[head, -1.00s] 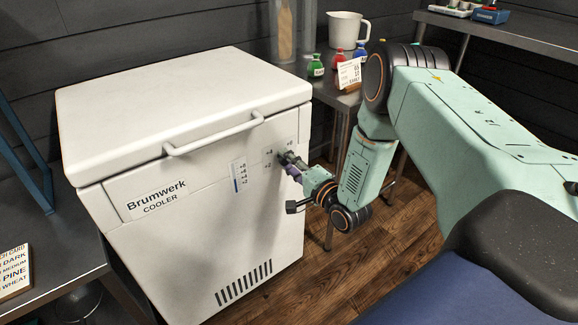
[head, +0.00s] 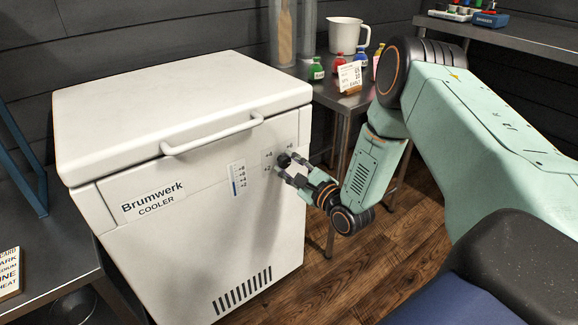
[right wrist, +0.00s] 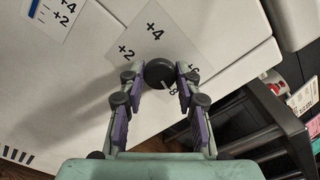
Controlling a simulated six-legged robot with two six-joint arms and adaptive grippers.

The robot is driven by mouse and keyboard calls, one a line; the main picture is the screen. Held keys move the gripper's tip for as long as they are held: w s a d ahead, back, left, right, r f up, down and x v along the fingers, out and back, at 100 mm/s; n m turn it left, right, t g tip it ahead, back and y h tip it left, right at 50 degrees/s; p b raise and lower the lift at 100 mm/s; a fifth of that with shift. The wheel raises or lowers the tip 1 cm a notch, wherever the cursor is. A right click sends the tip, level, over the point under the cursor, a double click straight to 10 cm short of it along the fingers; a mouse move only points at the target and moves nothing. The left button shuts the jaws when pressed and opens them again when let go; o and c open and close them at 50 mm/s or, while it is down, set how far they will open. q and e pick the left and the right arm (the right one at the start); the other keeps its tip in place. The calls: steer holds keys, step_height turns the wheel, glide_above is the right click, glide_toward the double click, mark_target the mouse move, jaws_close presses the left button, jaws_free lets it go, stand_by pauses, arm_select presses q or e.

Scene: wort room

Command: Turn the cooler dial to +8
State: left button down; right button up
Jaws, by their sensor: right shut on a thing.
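The white Brumwerk cooler (head: 205,225) stands at the left in the head view. Its dark round dial (head: 284,160) is at the upper right of its front. It also shows in the right wrist view (right wrist: 159,71), on a pale plate with +2, +4, a partly covered +6 and a mark that looks like 8. A small pale mark at the dial's lower right edge lies beside that 8. My right gripper (head: 289,170) is shut on the dial, one finger on each side, seen also in the right wrist view (right wrist: 160,77). My left gripper is out of view.
A scale strip (head: 238,178) is left of the dial and a lid handle (head: 212,135) above it. A metal table with a white jug (head: 346,35), small bottles and a card (head: 350,77) stands behind. Wooden floor (head: 300,290) lies free right of the cooler.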

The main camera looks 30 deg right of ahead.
steer(key=shift+m, duration=1.3)
steer(key=o, duration=1.2)
steer(key=shift+c, duration=0.2)
steer(key=s, duration=1.2)
steer(key=shift+d, duration=0.45)
